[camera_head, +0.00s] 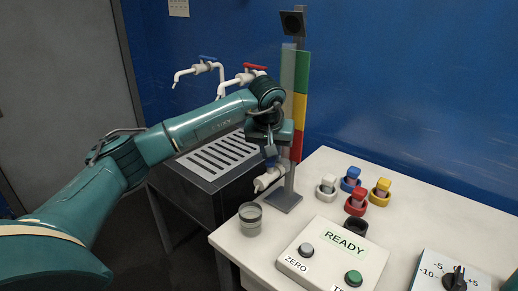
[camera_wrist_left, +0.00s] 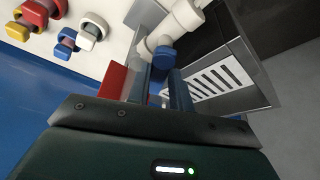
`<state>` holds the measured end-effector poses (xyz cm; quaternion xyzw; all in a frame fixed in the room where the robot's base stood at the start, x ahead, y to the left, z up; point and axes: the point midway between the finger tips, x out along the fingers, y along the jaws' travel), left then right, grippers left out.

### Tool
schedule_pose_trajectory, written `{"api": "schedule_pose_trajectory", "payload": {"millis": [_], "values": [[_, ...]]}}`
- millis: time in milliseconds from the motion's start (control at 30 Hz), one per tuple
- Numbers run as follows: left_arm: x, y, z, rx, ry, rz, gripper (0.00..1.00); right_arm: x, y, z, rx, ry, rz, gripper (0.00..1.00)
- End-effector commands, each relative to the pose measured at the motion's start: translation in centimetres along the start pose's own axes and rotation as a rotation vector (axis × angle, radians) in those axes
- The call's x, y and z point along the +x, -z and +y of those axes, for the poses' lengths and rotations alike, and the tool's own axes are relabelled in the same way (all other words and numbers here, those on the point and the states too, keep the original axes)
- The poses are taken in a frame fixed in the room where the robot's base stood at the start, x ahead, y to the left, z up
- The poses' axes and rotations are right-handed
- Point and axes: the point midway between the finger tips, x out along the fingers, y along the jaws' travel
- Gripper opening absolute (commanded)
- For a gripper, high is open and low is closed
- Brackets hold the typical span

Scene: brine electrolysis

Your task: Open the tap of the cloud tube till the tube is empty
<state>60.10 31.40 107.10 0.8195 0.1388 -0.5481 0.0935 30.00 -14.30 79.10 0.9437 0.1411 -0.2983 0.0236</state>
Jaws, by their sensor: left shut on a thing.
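The tube stand (camera_head: 300,45) rises at the back edge of the white table, with a greyish tube (camera_head: 287,68) beside a green, yellow and red strip (camera_head: 301,90). I cannot tell the liquid level in the tube. The white tap (camera_head: 268,180) sits low on the stand, and its blue handle (camera_wrist_left: 163,57) shows in the wrist view. My left gripper (camera_head: 271,157) is shut on the blue handle, its fingers (camera_wrist_left: 168,82) on either side. My arm hides the tube's lower part. My right gripper is out of view.
A dark sink with a slotted white grate (camera_head: 215,155) stands left, below blue and red taps (camera_head: 250,72). Several coloured stoppers in rings (camera_head: 356,200) stand right. A READY box (camera_head: 320,272) and a dial box (camera_head: 440,280) lie in front.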

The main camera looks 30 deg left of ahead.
Motion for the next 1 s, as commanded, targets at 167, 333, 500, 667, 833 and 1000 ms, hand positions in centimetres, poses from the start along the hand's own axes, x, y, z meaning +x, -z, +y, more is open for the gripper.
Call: {"api": "schedule_pose_trajectory", "payload": {"millis": [167, 333, 500, 667, 833, 1000], "values": [[0.0, 0.1, 0.0, -0.005, 0.004, 0.001, 0.00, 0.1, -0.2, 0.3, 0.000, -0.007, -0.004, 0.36], [0.0, 0.1, 0.0, -0.004, 0.004, 0.002, 0.26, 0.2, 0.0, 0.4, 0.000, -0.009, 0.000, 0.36], [0.0, 0.1, 0.0, -0.004, 0.003, 0.001, 0.40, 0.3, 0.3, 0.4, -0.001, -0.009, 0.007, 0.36], [0.0, 0.1, 0.0, -0.003, 0.002, 0.001, 0.44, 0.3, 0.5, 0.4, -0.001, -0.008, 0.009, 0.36], [-0.1, 0.1, 0.0, -0.003, 0.002, 0.001, 0.44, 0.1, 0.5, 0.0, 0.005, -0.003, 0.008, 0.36], [-1.2, 0.3, 0.2, -0.003, 0.002, 0.002, 0.44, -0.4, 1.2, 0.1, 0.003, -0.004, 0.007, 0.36]]}}
